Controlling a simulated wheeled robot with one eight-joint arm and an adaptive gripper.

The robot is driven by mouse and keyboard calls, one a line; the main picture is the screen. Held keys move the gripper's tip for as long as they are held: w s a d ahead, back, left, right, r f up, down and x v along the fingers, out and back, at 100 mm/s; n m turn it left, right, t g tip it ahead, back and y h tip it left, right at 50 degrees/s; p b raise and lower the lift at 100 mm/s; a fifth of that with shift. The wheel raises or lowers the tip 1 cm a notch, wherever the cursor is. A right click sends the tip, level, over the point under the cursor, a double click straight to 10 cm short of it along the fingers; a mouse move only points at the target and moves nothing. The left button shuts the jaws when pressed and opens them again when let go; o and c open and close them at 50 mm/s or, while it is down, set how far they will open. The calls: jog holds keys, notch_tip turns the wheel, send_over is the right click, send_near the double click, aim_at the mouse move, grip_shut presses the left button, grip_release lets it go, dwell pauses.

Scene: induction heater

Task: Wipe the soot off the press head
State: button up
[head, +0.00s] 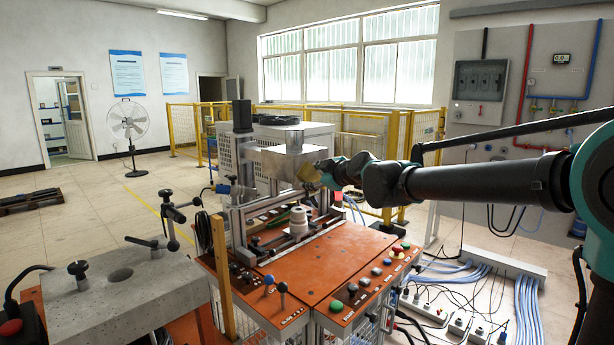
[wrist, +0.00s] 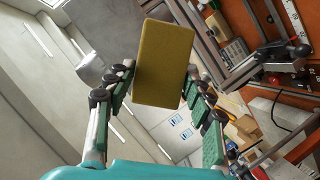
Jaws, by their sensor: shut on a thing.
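The press head, a grey metal block (head: 283,160), hangs on the upright frame above the orange bench, near the middle of the head view. My gripper (head: 318,174) reaches in from the right, beside the block's right side. It is shut on a yellow sponge (head: 307,173). In the wrist view the sponge (wrist: 163,62) stands out between the two green-padded fingers, its broad face towards the camera. I cannot tell whether the sponge touches the block. I cannot make out soot on the faces in view; the block's underside and far side are hidden.
Below is the orange bench (head: 290,287) with buttons, small levers and a pale ribbed cylinder (head: 298,221). A wooden post (head: 222,275) stands at its left front. A grey slab with clamps (head: 118,285) is at left. Cables and power strips (head: 440,308) lie on the floor at right.

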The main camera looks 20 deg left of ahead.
jog(key=shift+s+d, duration=0.3)
jog(key=shift+d, duration=0.4)
jog(key=shift+s+d, duration=0.3)
jog(key=shift+d, duration=0.4)
jog(key=shift+s+d, duration=0.25)
jog(key=shift+d, duration=0.45)
